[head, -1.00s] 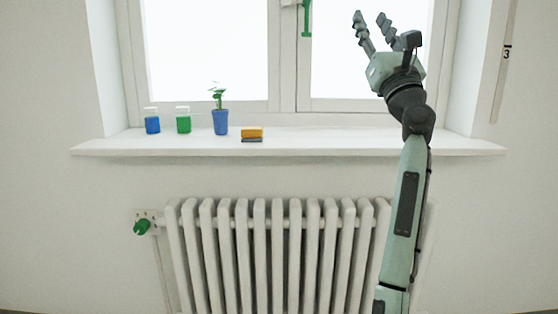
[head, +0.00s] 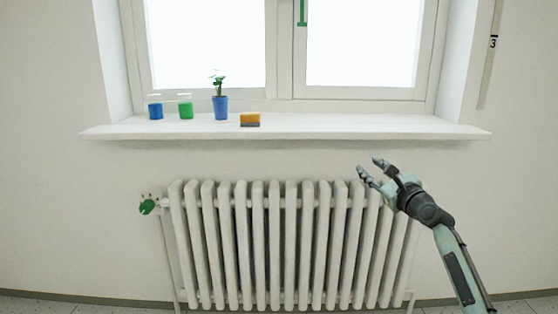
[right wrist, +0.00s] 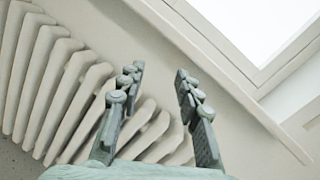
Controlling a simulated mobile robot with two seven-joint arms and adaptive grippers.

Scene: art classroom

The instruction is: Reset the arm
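My right gripper (head: 371,170) is in front of the right part of the radiator, below the windowsill, in the head view. Its fingers are apart and nothing is between them. In the right wrist view the two fingers (right wrist: 158,82) are also spread and empty, with the radiator and the wall beyond them. My right arm comes in from the lower right corner of the head view. My left gripper is not in view.
A white windowsill (head: 340,126) runs above a white radiator (head: 280,240). On the sill stand a blue jar (head: 155,111), a green jar (head: 186,111), a potted plant (head: 221,105) and a yellow-and-grey block (head: 250,119). A green valve knob (head: 147,207) is left of the radiator.

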